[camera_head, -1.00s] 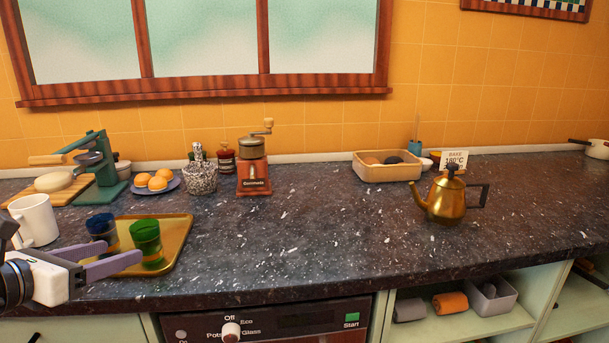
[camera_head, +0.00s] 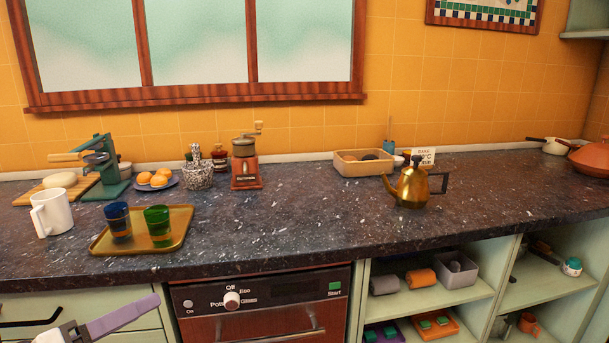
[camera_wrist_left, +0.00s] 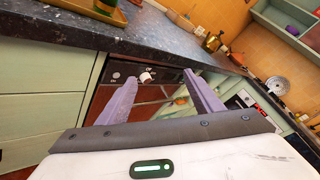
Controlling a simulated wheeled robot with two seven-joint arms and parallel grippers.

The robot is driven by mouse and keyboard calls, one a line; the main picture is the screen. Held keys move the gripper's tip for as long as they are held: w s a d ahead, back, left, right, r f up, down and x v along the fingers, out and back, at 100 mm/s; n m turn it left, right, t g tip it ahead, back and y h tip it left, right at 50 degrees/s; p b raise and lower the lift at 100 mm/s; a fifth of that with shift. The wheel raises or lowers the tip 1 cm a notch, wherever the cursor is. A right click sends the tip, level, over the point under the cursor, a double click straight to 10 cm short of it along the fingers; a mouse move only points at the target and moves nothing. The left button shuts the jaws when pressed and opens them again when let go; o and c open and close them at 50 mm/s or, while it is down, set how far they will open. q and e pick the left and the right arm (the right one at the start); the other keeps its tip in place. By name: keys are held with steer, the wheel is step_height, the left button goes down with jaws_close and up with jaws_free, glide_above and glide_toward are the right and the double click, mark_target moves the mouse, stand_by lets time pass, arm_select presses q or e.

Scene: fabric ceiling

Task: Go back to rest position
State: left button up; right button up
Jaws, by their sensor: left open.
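My left gripper (camera_head: 112,320) is at the bottom left of the head view, below the counter edge and in front of the green drawers. In the left wrist view its two purple fingers (camera_wrist_left: 160,98) are spread apart with nothing between them. The oven front (camera_wrist_left: 140,80) shows beyond the fingers. My right gripper is in neither view.
The dark counter (camera_head: 300,220) holds a gold tray (camera_head: 175,243) with a blue glass (camera_head: 117,222) and a green glass (camera_head: 158,226), a white mug (camera_head: 52,213) and a brass kettle (camera_head: 412,187). Below are the oven (camera_head: 262,307) and open shelves (camera_head: 470,293).

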arm_select(q)
steer(key=s+d+f+n+y, duration=0.2)
steer(key=s+f+n+y, duration=0.15)
steer(key=f+n, duration=0.75)
steer(key=s+d+f+n+y, duration=0.25)
steer(key=s+f+n, duration=0.25)
steer(key=f+n, duration=0.5)
steer(key=s+d+f+n+g+h, duration=0.1)
steer(key=s+d+f+n+g, duration=0.4)
steer(key=s+d+f+n, duration=0.4)
steer(key=s+f, duration=0.1)
steer(key=s, duration=0.1)
steer(key=shift+s+d+f+n+p, duration=0.25)
steer(key=shift+s+d+n+p, duration=0.05)
steer(key=shift+s+d+n, duration=0.1)
